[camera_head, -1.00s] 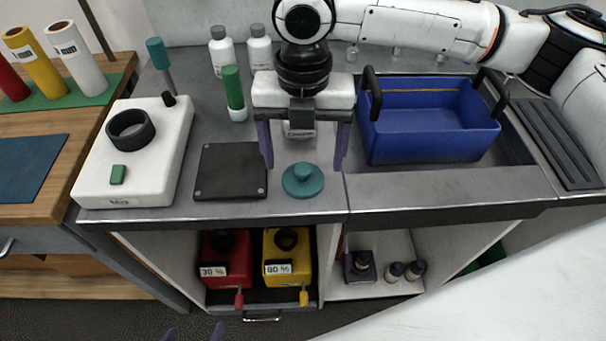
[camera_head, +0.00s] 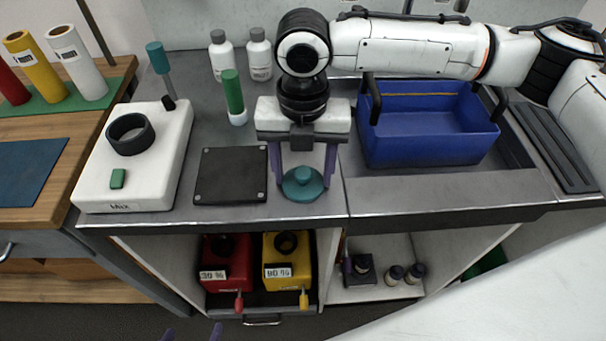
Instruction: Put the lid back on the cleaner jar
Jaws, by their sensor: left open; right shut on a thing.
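A round teal lid (camera_head: 303,189) with a knob lies at the front edge of the steel counter, right of a black square plate. My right gripper (camera_head: 304,181) comes down over it from above, its purple fingers on either side, shut on the lid. The lid appears flat at counter level; I cannot tell whether it is lifted. I cannot pick out the cleaner jar with certainty in this view. My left gripper (camera_head: 192,332) shows only its purple fingertips at the bottom edge, apart and empty, in front of the counter.
A white mixer (camera_head: 157,170) with a black ring and the black plate (camera_head: 230,177) are on the left. A green-capped tube (camera_head: 233,95) and white bottles (camera_head: 259,55) stand behind. A blue bin (camera_head: 430,145) is on the right. Red (camera_head: 226,262) and yellow (camera_head: 288,260) containers sit below.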

